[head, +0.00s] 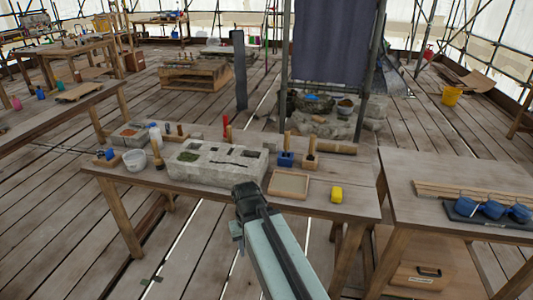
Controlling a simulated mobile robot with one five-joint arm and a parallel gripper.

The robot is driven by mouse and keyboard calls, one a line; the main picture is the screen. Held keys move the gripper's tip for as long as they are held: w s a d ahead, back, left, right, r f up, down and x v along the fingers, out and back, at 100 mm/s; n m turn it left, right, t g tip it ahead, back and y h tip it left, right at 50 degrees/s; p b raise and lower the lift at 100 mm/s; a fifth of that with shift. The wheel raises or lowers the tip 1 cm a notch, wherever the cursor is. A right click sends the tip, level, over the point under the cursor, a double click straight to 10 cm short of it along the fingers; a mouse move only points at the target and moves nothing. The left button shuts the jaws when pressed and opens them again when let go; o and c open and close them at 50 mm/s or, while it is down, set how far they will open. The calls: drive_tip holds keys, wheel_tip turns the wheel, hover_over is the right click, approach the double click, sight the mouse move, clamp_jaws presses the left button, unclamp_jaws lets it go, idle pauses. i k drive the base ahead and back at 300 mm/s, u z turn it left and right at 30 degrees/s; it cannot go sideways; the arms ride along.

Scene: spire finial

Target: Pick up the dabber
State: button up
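I cannot tell for certain which thing is the dabber. One candidate is an upright tool with a pale wooden handle (156,152) and a darker lower end, standing at the left of the middle workbench (335,211). Other wooden handles stand upright in a blue holder (286,159) and a brown holder (310,161) to the right of the stone block. My gripper (246,188) is above the front edge of the bench, in front of the stone block and apart from these tools. I see it from behind; its fingers are hidden.
A pale stone block (215,166) fills the bench's middle. A white tub (135,159), a shallow wooden tray (288,184) and a yellow object (336,194) stand around it. Plank floor lies between tables.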

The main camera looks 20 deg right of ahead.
sight(312, 138)
drive_tip(key=u, duration=0.1)
drive_tip(key=i, duration=1)
drive_tip(key=u, duration=0.05)
